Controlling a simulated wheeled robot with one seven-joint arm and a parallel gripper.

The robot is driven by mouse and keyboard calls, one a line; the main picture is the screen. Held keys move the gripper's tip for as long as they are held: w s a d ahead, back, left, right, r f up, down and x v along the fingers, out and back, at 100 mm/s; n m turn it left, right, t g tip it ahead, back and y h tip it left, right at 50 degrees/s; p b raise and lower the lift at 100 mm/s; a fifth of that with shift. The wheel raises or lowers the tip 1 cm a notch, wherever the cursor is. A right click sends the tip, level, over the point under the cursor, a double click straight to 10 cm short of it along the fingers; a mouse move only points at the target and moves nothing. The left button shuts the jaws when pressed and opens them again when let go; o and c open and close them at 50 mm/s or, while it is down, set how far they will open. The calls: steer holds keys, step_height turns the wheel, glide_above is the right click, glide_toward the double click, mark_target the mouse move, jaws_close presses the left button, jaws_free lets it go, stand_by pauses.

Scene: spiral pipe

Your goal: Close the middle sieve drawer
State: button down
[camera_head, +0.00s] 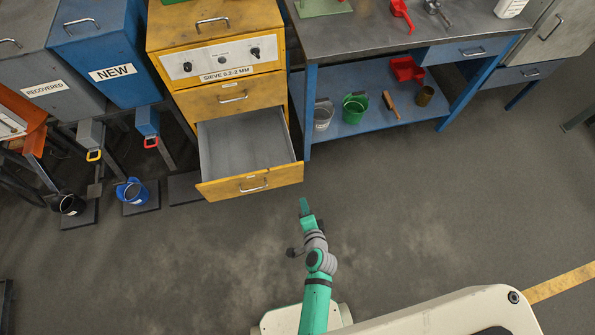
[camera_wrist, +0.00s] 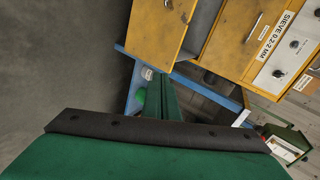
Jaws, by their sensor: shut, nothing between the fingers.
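The yellow sieve cabinet (camera_head: 283,100) has a shut upper drawer (camera_head: 205,103) and, below it, a drawer pulled far out (camera_head: 215,191). The open drawer's grey inside looks empty, and its yellow front has a metal handle. Anything lower on the cabinet is hidden behind it. My green gripper (camera_head: 304,204) is shut and empty, just in front of the open drawer's right corner in the head view, with a small gap in the picture. In the wrist view my fingers (camera_wrist: 161,98) are together; the open drawer's front (camera_wrist: 152,32) stands beyond them, sideways.
A blue-framed workbench (camera_head: 380,48) stands right of the cabinet, with a green bucket (camera_head: 354,108) and other items on its lower shelf (camera_head: 385,125). Blue (camera_head: 132,191) and black (camera_head: 69,204) buckets stand left. The floor before the drawer is clear.

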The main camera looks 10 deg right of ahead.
steer(key=shift+m, duration=0.8)
steer(key=r+x, duration=0.1)
steer(key=x, duration=0.4)
steer(key=w+x, duration=0.1)
steer(key=x, duration=0.4)
steer(key=d+r+x, duration=0.1)
steer(key=x, duration=0.5)
steer(key=shift+w+r, duration=0.35)
steer(key=shift+w, duration=0.35)
